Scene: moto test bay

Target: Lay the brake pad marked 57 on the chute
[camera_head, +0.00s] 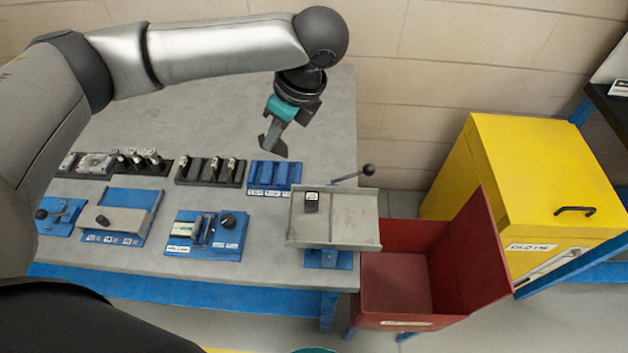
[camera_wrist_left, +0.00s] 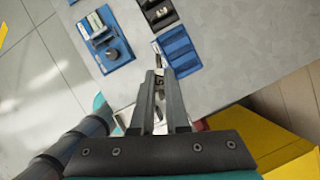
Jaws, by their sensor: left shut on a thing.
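My left gripper (camera_head: 272,138) hangs above the back of the grey bench, behind the blue slotted rack (camera_head: 273,177). It is shut on a brake pad. In the left wrist view the pad (camera_wrist_left: 159,83) shows edge-on between the fingers of my left gripper (camera_wrist_left: 160,80), with a pale, partly hidden mark that I cannot read fully. The chute (camera_head: 338,228) is a grey tray on a blue foot at the bench's right edge, with a lever beside it. A small dark piece with a white label (camera_head: 311,202) lies at its upper left. My right gripper is not in view.
A red open bin (camera_head: 400,285) stands right below the chute, and a yellow cabinet (camera_head: 540,180) stands behind it. A black slotted rack (camera_head: 209,171) and blue fixtures (camera_head: 208,236) line the bench to the left. The bench's back area is clear.

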